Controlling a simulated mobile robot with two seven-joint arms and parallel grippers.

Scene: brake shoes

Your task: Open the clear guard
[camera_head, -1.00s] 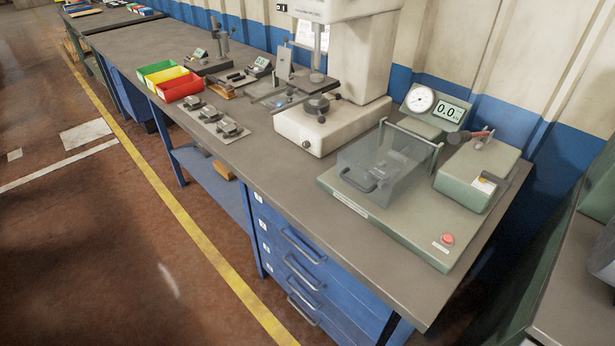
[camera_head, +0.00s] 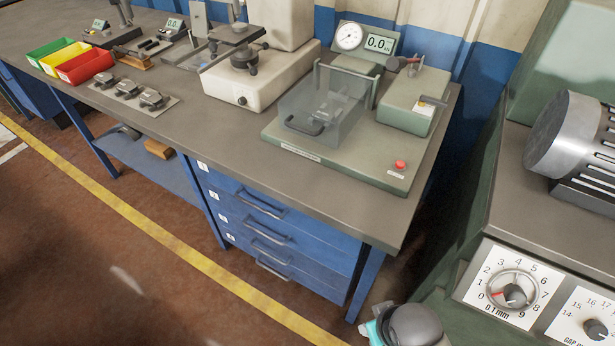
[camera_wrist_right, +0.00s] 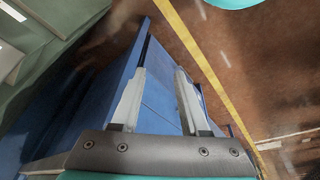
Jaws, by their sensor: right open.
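The clear guard (camera_head: 345,118) is a see-through box with a dark handle (camera_head: 303,126) on its front. It stands lowered on the green test-rig base (camera_head: 350,165), over a grey part seen dimly through it. A metal frame rises behind it. My right gripper (camera_wrist_right: 160,75) shows in the right wrist view, open and empty, with its two pale fingers apart in front of the blue drawer cabinet. It is away from the guard. My left gripper is not in view.
A dial gauge with a 0.0 display (camera_head: 365,42), a green box with a lever (camera_head: 413,100) and a red button (camera_head: 400,165) surround the guard. A machine (camera_head: 550,235) stands at the right. Part of my arm shows at the bottom. The bench's front strip is clear.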

